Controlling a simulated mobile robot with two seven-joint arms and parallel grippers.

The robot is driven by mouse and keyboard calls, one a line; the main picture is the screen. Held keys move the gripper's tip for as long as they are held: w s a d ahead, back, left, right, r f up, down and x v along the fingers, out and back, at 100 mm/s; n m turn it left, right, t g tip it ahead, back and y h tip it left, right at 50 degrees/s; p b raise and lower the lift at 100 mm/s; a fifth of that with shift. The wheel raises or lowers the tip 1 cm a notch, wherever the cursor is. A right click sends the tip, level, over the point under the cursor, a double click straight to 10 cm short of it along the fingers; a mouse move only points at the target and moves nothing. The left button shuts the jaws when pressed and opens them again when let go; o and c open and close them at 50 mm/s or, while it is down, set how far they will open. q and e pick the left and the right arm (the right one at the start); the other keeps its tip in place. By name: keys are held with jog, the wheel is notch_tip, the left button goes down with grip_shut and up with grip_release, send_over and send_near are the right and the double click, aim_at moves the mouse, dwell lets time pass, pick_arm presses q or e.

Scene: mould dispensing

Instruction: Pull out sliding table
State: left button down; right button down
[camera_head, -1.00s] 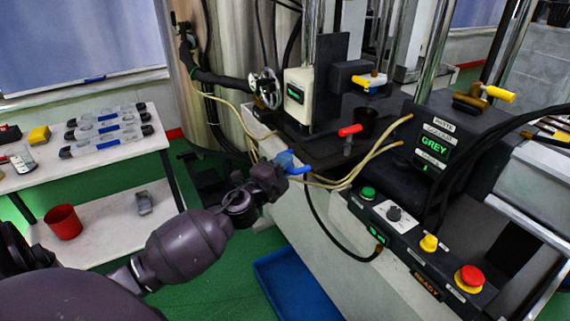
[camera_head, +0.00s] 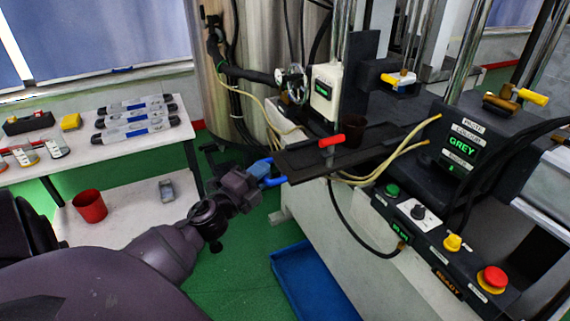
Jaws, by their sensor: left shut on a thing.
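The sliding table (camera_head: 312,162) is a dark flat plate that sticks out to the left from the dispensing machine. A blue handle (camera_head: 273,181) is at its left end. My left gripper (camera_head: 262,174) is shut on the blue handle, and its jaws partly hide it. My right gripper is not in view.
Cream hoses (camera_head: 385,165) run beside the table's right side. A control panel (camera_head: 430,235) with buttons is at the front right. A blue tray (camera_head: 305,285) lies on the green floor below. A white shelf with a red cup (camera_head: 90,206) stands at left.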

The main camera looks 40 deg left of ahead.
pick_arm(q)
jog(key=s+a, duration=0.2)
jog(key=s, duration=0.5)
jog(key=shift+a, duration=0.4)
jog(key=shift+w, duration=0.1)
jog(key=c, duration=1.1)
grip_release()
jog(key=s+f, duration=0.1)
jog(key=s, duration=0.9)
jog(key=shift+s+f, duration=0.35)
jog(key=shift+f, duration=0.05)
